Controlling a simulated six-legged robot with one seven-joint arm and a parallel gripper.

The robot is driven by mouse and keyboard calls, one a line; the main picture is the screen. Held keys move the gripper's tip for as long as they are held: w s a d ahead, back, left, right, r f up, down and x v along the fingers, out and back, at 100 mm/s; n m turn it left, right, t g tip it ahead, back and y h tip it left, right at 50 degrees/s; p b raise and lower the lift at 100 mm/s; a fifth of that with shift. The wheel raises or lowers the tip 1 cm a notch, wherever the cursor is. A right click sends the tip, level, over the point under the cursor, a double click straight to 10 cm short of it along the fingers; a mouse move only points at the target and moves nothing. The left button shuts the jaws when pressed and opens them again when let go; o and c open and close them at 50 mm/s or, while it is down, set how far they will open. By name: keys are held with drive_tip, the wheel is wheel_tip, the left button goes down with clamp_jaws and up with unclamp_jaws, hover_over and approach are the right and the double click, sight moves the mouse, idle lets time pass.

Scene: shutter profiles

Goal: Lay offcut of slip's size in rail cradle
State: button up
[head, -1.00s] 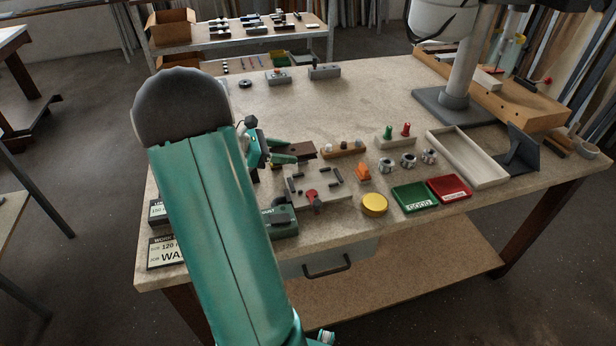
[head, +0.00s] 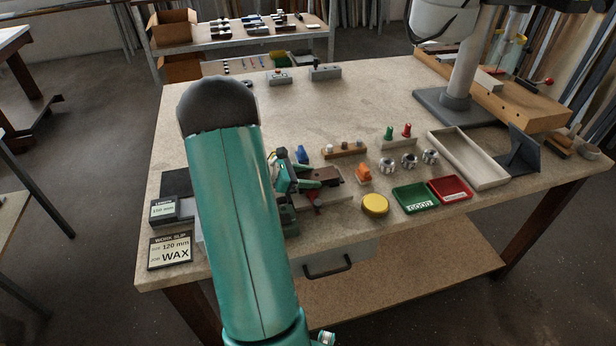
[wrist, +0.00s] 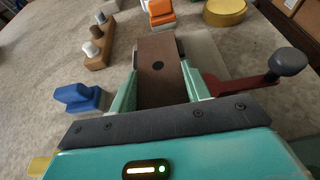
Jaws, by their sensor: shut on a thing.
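The work slip (head: 170,250) lies at the table's front left and reads 120 mm, WAX. My gripper (head: 312,181) is shut on a brown offcut (head: 328,173). In the wrist view the brown offcut (wrist: 158,60) lies between the two pale green fingers (wrist: 157,88), with a dark round spot on its top. It is over a pale grey fixture plate (head: 342,198), which has a red lever with a dark knob (wrist: 289,62). I cannot tell whether the offcut touches the plate. Which thing is the rail cradle is not clear; my arm and gripper hide part of the fixture.
A blue block (wrist: 82,98) and a wooden peg holder (head: 344,150) stand near the gripper. An orange piece (head: 363,173), yellow button (head: 375,205), green tray (head: 413,198) and red tray (head: 450,189) are to the right. The table's middle back is clear.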

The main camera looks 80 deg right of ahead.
drive_tip(key=shift+f, duration=0.1)
drive_tip(key=o, duration=0.8)
drive_tip(key=v, duration=1.2)
drive_tip(key=shift+w, duration=0.1)
